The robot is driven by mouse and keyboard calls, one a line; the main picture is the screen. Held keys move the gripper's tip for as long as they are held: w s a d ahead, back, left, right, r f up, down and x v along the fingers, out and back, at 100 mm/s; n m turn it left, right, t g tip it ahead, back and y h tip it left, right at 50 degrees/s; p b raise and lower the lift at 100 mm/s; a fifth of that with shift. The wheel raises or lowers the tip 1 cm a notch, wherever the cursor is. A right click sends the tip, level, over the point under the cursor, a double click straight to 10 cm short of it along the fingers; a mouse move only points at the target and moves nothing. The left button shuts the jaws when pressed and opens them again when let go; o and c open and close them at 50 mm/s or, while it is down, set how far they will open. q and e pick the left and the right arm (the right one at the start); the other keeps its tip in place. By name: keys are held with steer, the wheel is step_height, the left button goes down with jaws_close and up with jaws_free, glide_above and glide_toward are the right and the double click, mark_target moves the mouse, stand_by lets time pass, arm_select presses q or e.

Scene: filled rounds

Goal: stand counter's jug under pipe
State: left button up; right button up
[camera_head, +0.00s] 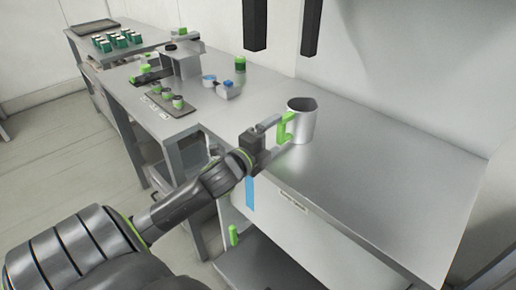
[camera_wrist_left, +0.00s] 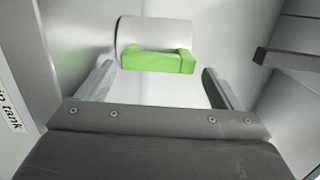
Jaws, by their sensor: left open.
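The grey metal jug (camera_head: 303,118) with a bright green handle stands upright on the metal counter (camera_head: 385,175), near its left end. Its handle faces my left gripper (camera_head: 276,137). The left gripper is open at the handle. In the left wrist view the jug (camera_wrist_left: 150,33) lies just beyond the open fingers of the gripper (camera_wrist_left: 158,82), with the green handle (camera_wrist_left: 158,62) between them. I cannot tell whether a finger touches it. No pipe can be made out for certain; two dark bars (camera_head: 255,22) hang above the counter. My right gripper is not in view.
A lower table at the left holds a dark tray (camera_head: 170,104) with small green-topped containers, a grey machine (camera_head: 183,60) and a blue-and-white item (camera_head: 229,89). Several green cups (camera_head: 118,40) stand farther back. The counter right of the jug is clear.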

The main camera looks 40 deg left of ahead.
arm_select(q)
steer(key=s, duration=0.7)
steer(key=shift+d, duration=0.1)
stand_by(0.4)
